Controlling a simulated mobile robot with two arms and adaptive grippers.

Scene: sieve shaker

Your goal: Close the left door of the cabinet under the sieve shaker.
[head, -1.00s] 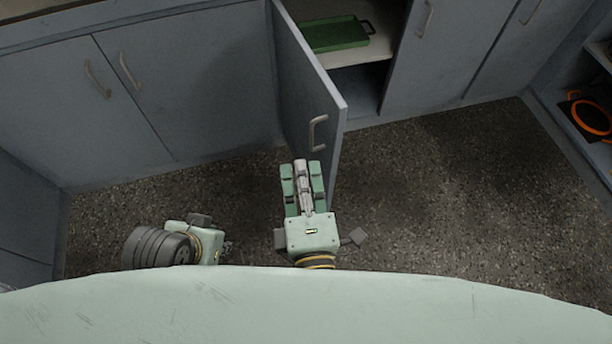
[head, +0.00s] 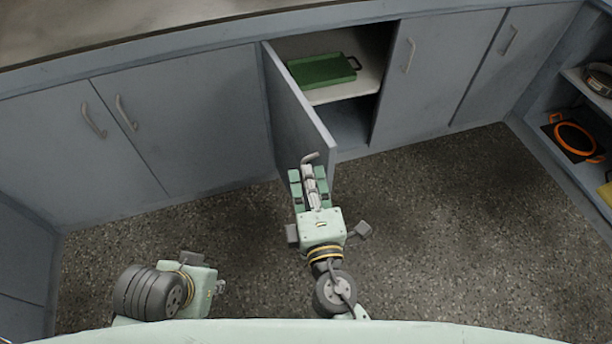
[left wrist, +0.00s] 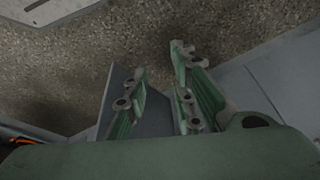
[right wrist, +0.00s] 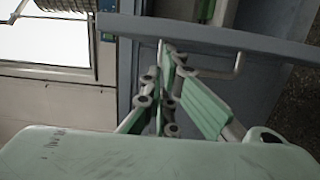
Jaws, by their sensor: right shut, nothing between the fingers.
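The grey-blue left door (head: 298,110) stands open in the head view, swung out from the cabinet (head: 345,122). Its bar handle (head: 311,157) is near the free edge, partly behind my fingers. My right gripper (head: 308,172) is shut and empty at this free edge, beside the handle. In the right wrist view the door's edge (right wrist: 215,36) crosses the top, with the handle (right wrist: 238,66) close to the fingertips; contact is unclear. My left gripper (left wrist: 158,75) is open and empty in the left wrist view; the head view shows its body at lower left, away from the door.
A green tray (head: 322,68) lies on the shelf inside the cabinet. Closed doors (head: 190,110) stand to the left and others (head: 430,80) to the right. A side shelf at right holds an orange-rimmed pan (head: 577,138). The speckled floor (head: 430,230) is clear.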

